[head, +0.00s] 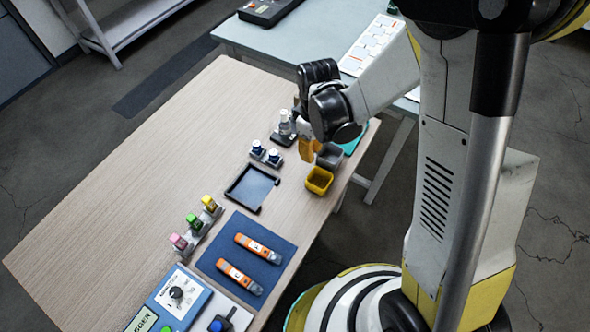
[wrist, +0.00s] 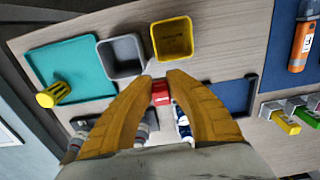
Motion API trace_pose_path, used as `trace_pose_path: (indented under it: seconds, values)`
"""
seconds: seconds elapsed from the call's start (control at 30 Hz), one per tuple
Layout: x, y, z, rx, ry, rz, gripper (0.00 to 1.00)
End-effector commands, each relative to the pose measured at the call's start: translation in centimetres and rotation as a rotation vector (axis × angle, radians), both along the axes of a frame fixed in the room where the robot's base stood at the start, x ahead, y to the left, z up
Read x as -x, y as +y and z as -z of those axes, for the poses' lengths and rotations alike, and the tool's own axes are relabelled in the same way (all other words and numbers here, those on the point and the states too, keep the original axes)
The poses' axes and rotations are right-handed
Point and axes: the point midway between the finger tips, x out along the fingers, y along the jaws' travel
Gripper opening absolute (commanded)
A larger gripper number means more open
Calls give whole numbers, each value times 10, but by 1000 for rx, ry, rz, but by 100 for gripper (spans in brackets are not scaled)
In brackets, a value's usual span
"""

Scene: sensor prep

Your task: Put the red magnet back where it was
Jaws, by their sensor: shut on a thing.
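My gripper (wrist: 161,80) has its two orange-yellow fingers closed on the small red magnet (wrist: 160,93) in the wrist view. In the head view my gripper (head: 308,150) is over the far right part of the wooden table, by the grey and yellow bins. The red magnet cannot be made out there. A grey row holder with a pink magnet (head: 178,241), a green magnet (head: 192,220) and a yellow magnet (head: 208,202) stands left of the blue mat. Part of this row also shows at the right of the wrist view. I cannot tell whether it has an empty place.
The yellow bin (head: 319,181) and grey bin (wrist: 122,56) stand near my fingers, beside a teal tray (wrist: 75,60) with a yellow piece on it. Blue-capped bottles (head: 257,149) and a dark tray (head: 236,190) are close by. Orange devices lie on a blue mat (head: 214,258). The table's left is clear.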

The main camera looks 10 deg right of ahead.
Motion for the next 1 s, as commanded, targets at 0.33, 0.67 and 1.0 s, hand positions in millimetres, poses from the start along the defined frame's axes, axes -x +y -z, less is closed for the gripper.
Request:
trace_pose_path:
  seconds: [0.33,0.67,1.0]
  values:
    - [3,45,29,0,0,1,0]
    - [3,44,69,0,0,3,0]
    - [3,44,71,0,0,3,0]
